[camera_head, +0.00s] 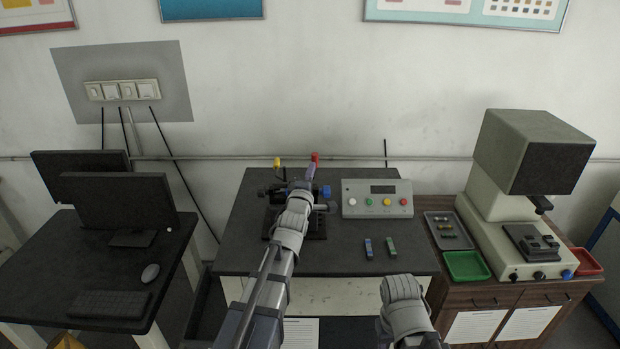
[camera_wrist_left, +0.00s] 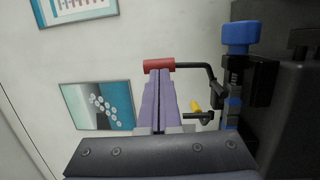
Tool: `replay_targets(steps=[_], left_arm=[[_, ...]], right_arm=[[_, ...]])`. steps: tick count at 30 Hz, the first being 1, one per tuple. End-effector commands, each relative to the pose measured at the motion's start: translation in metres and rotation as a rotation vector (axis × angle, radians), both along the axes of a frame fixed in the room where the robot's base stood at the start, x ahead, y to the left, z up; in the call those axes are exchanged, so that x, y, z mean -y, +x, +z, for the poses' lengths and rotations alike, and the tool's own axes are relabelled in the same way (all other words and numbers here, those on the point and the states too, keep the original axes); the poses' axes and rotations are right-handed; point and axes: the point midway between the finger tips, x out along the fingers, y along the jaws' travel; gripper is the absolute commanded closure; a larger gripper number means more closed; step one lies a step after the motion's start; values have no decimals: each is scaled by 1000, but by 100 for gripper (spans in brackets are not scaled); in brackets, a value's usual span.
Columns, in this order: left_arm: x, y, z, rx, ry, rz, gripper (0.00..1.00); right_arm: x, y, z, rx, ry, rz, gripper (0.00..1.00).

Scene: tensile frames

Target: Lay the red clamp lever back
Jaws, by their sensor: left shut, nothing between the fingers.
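The red clamp lever handle (camera_head: 315,157) stands up at the top of the black test fixture on the dark middle table. In the left wrist view the red grip (camera_wrist_left: 158,65) sits on a bent black rod that runs right to the fixture. My left gripper (camera_wrist_left: 158,74) is shut and empty, its purple fingers pressed together. Their tips overlap the lower edge of the red grip; contact cannot be told for sure. In the head view my left arm hides much of the fixture. Of my right arm only a grey link shows; its fingers are not visible.
A yellow-tipped lever (camera_head: 277,162) and a blue knob (camera_head: 325,191) belong to the fixture. A control box (camera_head: 377,199) with coloured buttons stands right of it.

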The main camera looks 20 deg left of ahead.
Motion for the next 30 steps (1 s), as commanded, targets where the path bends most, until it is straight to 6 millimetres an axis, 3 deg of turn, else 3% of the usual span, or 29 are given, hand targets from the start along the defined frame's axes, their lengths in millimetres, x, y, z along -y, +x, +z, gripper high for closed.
replay_targets(steps=[5, 20, 26, 30], left_arm=[[-2, 9, 1, 0, 0, 0, 100], [-3, 11, 3, -9, -3, 3, 100], [-7, 16, 12, -82, -25, 15, 100], [-9, 20, 17, -179, -53, 15, 100]], right_arm=[[0, 0, 1, 0, 0, 0, 50], [0, 0, 5, 0, 0, 0, 50], [0, 0, 30, 0, 1, -4, 50], [0, 0, 57, 0, 2, -9, 50]])
